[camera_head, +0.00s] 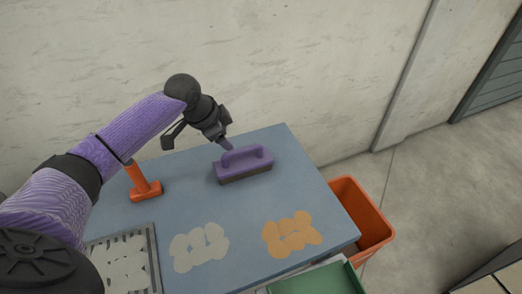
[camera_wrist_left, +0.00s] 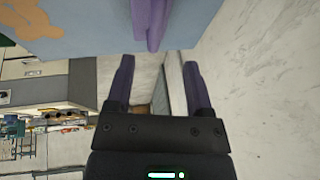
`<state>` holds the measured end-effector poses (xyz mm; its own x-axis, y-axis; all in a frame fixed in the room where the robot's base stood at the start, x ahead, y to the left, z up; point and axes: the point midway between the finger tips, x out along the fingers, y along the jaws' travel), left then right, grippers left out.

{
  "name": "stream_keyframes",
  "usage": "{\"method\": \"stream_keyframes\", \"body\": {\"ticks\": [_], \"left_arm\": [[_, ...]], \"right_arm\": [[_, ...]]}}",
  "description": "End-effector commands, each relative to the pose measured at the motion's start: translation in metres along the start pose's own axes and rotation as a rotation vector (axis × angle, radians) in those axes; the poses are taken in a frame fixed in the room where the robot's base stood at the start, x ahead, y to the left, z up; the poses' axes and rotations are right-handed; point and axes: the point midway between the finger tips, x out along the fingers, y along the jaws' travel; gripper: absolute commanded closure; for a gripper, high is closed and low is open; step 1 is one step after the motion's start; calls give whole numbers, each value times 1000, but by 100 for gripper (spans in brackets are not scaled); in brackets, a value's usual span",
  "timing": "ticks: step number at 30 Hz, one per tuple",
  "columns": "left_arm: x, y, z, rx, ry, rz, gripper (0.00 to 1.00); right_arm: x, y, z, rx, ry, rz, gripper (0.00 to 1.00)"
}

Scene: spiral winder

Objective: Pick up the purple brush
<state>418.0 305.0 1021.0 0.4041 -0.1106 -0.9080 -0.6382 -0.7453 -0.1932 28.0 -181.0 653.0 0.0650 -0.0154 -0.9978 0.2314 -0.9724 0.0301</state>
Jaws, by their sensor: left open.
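The purple brush (camera_head: 245,165) lies on the blue tabletop, with a purple handle on top and a dark brown base. In the left wrist view the purple brush (camera_wrist_left: 150,22) shows at the top, ahead of the fingertips and roughly in line with the gap between them. My left gripper (camera_head: 226,143) is just behind the brush's left end, near the table's back edge. In the wrist view my left gripper (camera_wrist_left: 158,68) is open with nothing between its fingers. Whether a fingertip touches the brush cannot be told from the head view. My right gripper is not in view.
An orange-headed hammer (camera_head: 146,190) stands left of the brush. Grey-white patches (camera_head: 198,247) and orange patches (camera_head: 291,236) mark the tabletop (camera_head: 235,215). A grey-framed tray (camera_head: 154,258) is front left. An orange bin (camera_head: 370,215) stands right; a green tray (camera_head: 318,281) is in front. A wall rises behind.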

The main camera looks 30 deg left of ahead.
Motion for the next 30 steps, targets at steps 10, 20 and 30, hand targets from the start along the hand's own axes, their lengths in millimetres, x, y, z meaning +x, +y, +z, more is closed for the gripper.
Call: {"method": "stream_keyframes", "body": {"ticks": [10, 20, 30], "left_arm": [[52, 1, -2, -2, 1, 2, 33], [101, 4, -11, -1, -1, 1, 33], [100, 4, -11, -1, -1, 0, 33]], "right_arm": [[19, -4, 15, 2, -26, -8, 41], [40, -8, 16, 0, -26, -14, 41], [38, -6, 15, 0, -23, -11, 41]]}}
